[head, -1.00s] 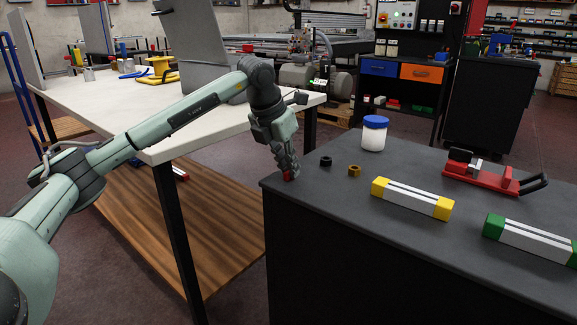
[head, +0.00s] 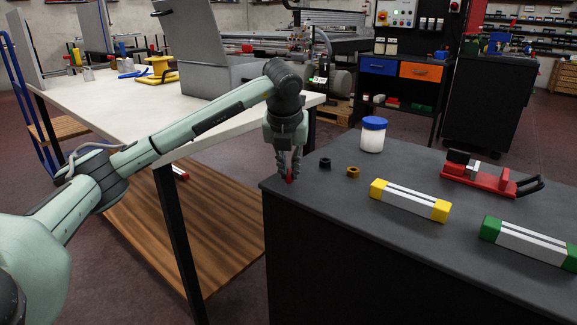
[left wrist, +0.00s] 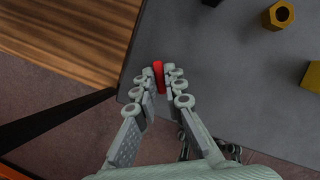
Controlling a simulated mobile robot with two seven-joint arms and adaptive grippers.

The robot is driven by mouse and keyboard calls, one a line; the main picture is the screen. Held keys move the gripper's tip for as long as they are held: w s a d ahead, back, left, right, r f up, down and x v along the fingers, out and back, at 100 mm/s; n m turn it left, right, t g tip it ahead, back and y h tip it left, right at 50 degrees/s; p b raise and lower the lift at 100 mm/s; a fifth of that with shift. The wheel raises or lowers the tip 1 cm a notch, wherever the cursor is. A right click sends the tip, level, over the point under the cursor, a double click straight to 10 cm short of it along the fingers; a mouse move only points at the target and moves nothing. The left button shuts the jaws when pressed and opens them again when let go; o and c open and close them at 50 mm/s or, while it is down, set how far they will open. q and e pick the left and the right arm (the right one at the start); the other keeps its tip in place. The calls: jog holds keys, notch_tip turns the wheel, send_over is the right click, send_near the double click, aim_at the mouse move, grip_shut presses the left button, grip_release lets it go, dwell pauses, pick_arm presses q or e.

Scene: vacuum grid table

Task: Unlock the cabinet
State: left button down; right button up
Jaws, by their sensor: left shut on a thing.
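My left gripper (head: 288,172) points down over the near left corner of the dark grey worktop. It is shut on a small red piece (head: 290,175), which also shows between the fingertips in the left wrist view (left wrist: 158,77). The piece stands roughly upright at the tips; its lower end is at or just above the worktop, I cannot tell which. It is too small to tell whether it is a key. The dark unit (head: 380,265) under the worktop may be the cabinet; no lock or door is clearly visible on it.
A black nut (head: 325,163), a brass nut (head: 352,172), a white jar with a blue lid (head: 371,138), a yellow-ended bar (head: 410,202), a green-ended bar (head: 530,242) and a red clamp (head: 480,180) sit on the worktop. A white table (head: 130,118) stands at left.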

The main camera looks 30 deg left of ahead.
pick_arm(q)
jog(key=n+y, duration=0.1)
jog(key=n, duration=0.1)
jog(key=n+g+p, duration=0.1)
jog(key=n, duration=0.2)
jog(key=shift+w+d+r+y, duration=0.1)
jog(key=shift+d+y, duration=0.1)
jog(key=shift+y, duration=0.2)
jog(key=n+g+p, duration=0.1)
jog(key=n+p, duration=0.1)
jog(key=n, duration=0.1)
jog(key=n+g+p, duration=0.1)
jog(key=n+p, duration=0.1)
jog(key=n, duration=0.1)
jog(key=shift+w+g+y+p, duration=0.15)
jog(key=shift+g+y+p, duration=0.15)
jog(key=shift+n, duration=0.4)
pick_arm(e)
notch_tip(320, 180, down, 14)
jog(key=w, duration=0.1)
jog(key=shift+w+a+r+g+y, duration=0.15)
jog(key=shift+w+a+g+y, duration=0.15)
jog(key=shift+w+y, duration=0.1)
pick_arm(q)
jog(key=c, duration=1.6)
grip_release()
jog(key=v, duration=1.1)
jog(key=shift+d+r, duration=0.25)
jog(key=shift+r, duration=0.1)
